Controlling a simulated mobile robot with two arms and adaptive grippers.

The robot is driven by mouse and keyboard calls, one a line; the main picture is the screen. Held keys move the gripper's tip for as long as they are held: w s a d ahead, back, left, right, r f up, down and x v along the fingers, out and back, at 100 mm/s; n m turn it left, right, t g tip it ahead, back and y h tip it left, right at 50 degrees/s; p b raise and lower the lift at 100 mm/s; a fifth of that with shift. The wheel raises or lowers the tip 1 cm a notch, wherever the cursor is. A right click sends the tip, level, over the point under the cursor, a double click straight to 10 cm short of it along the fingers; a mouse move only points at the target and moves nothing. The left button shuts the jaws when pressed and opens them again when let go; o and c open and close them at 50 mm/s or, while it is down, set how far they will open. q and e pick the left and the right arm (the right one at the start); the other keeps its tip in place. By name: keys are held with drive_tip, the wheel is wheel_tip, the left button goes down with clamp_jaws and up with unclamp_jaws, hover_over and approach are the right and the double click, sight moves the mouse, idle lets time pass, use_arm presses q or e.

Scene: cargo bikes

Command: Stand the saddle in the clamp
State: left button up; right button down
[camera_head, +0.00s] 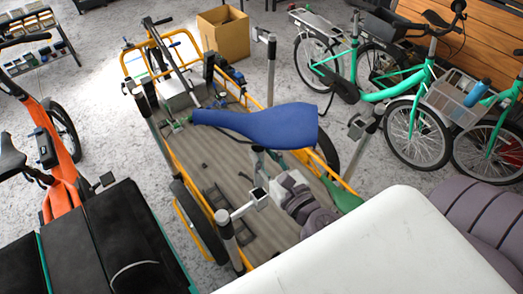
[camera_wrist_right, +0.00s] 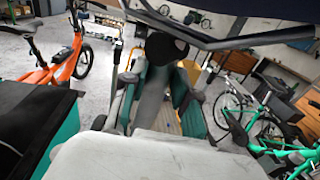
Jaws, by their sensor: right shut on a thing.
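The blue saddle (camera_head: 270,122) hangs over the bed of the yellow-framed cargo bike, its narrow nose to the left. My right gripper (camera_head: 262,160) is under the saddle's wide end, which partly hides it. In the right wrist view my right gripper (camera_wrist_right: 158,92) is shut on the saddle's grey post (camera_wrist_right: 150,98), between teal pads. The dark underside of the saddle (camera_wrist_right: 166,48) is above. Grey posts with small clamp heads stand around the bike, one at near left (camera_head: 258,196) and one at right (camera_head: 357,128); I cannot tell which clamp is meant. My left gripper is out of view.
A green, saddle-like thing (camera_head: 343,196) lies at the bed's right edge, partly hidden. A cardboard box (camera_head: 224,38) stands behind the bike. Green bikes (camera_head: 418,125) stand at right, an orange bike (camera_head: 60,180) at left. The ribbed bed (camera_head: 200,160) has bare room.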

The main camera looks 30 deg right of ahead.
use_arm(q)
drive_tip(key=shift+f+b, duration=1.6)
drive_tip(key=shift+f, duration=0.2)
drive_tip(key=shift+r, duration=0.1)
